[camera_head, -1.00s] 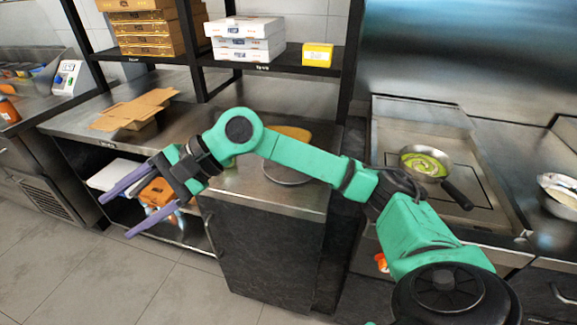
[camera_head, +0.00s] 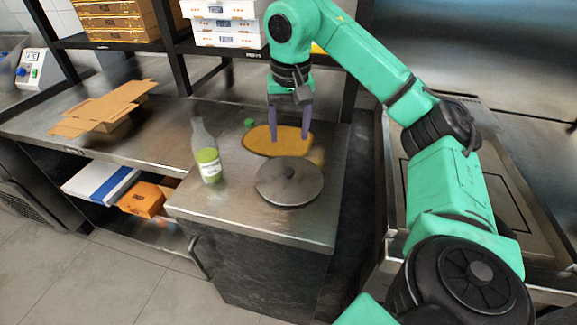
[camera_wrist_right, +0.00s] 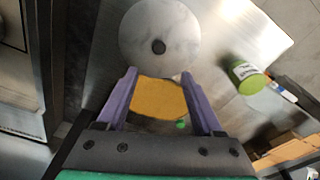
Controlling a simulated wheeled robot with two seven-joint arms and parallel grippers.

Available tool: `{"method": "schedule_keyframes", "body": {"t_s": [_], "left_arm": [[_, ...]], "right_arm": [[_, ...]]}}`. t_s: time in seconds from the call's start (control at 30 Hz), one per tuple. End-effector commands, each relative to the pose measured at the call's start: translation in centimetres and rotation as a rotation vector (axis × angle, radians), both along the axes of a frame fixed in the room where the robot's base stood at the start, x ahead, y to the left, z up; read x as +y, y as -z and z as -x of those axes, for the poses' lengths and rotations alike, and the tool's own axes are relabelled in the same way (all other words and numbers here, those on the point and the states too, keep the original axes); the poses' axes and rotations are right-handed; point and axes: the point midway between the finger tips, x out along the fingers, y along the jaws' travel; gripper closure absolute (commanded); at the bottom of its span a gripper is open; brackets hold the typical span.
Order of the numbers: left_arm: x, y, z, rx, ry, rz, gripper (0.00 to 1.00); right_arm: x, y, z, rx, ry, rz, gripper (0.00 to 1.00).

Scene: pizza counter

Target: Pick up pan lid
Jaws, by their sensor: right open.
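The pan lid (camera_head: 289,182) is a round grey disc with a dark knob at its centre. It lies flat on the steel counter, and it also shows at the top of the right wrist view (camera_wrist_right: 160,38). My right gripper (camera_head: 291,138) is open and empty, with its purple fingers pointing down over the wooden board behind the lid. In the right wrist view the fingertips (camera_wrist_right: 158,72) lie just short of the lid's near edge, apart from the knob. My left gripper is not in view.
A yellow-brown board (camera_head: 262,141) lies behind the lid. A green-filled bottle (camera_head: 208,165) stands left of it, with a small green item (camera_head: 249,123) nearby. Flattened cardboard (camera_head: 105,108) lies on the left counter. Shelves with pizza boxes (camera_head: 226,25) rise behind.

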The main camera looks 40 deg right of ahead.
Motion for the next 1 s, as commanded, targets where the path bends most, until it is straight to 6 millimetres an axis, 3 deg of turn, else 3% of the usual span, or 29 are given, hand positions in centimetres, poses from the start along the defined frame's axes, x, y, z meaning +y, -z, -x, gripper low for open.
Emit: {"method": "schedule_keyframes", "body": {"t_s": [0.03,0.07,0.23,0.6,0.83,1.0], "left_arm": [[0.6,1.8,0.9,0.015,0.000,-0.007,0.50],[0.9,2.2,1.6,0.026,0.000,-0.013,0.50],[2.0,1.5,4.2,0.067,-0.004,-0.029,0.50],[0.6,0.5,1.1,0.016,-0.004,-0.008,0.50],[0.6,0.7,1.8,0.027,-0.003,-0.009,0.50],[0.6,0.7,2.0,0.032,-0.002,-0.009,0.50]], "right_arm": [[-0.1,2.5,-0.1,0.004,-0.001,0.000,0.32],[-0.1,3.3,-0.2,0.005,-0.001,0.000,0.32],[-0.4,6.2,-0.6,0.002,0.000,0.001,0.32],[-1.1,11.8,-1.1,0.002,-0.001,-0.001,0.32],[-1.1,12.2,-1.2,-0.001,-0.001,-0.002,0.32],[-1.1,12.2,-1.2,-0.001,-0.001,-0.002,0.97]]}}
